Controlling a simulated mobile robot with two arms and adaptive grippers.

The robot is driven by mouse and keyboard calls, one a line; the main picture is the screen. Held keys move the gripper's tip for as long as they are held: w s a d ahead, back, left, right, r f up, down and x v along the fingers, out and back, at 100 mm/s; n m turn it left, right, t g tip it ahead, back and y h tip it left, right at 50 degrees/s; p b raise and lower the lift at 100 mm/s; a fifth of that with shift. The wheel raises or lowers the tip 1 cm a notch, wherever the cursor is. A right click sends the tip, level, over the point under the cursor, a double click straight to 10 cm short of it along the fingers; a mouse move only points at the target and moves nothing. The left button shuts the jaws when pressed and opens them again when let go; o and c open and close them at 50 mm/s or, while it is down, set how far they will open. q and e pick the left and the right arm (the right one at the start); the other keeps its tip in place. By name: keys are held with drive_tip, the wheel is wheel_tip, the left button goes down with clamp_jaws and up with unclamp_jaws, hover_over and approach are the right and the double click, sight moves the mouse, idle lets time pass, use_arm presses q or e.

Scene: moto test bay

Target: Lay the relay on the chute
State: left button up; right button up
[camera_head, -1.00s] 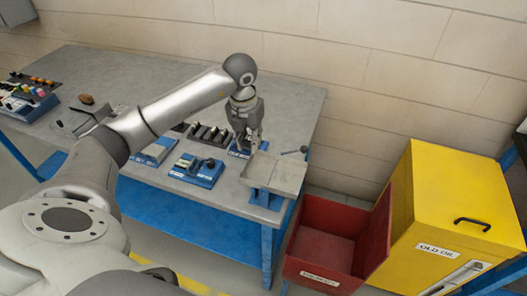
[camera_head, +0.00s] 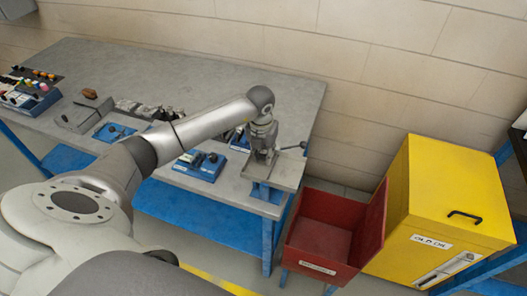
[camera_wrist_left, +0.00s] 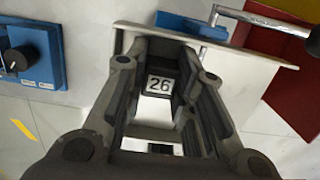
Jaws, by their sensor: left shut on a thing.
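My left gripper (camera_head: 262,156) is over the chute (camera_head: 288,172), a pale grey plate on a blue stand at the right end of the bench. In the left wrist view the gripper (camera_wrist_left: 164,68) is shut on the relay (camera_wrist_left: 160,72), a small dark block with a white label reading 26. The chute (camera_wrist_left: 245,72) shows behind and beside the fingers. The fingers hide much of the relay, and I cannot tell whether it touches the plate. My right gripper is not in view.
A lever with a dark knob (camera_head: 303,145) stands behind the chute. An open red bin (camera_head: 320,236) is below and right of it, beside a yellow old-oil cabinet (camera_head: 455,190). Blue control modules (camera_head: 200,165) sit left of the gripper. The bench's back is clear.

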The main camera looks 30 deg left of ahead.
sight(262, 155)
use_arm(q)
drive_tip(key=o, duration=0.9)
drive_tip(key=shift+f, duration=0.1)
drive_tip(key=shift+r, duration=0.45)
wheel_tip(262, 155, up, 11)
drive_tip(key=s+b, duration=0.1)
drive_tip(key=b, duration=0.2)
drive_tip(key=shift+s+d+r+b, duration=0.15)
drive_tip(key=shift+s+r+b, duration=0.05)
drive_tip(key=shift+b, duration=0.15)
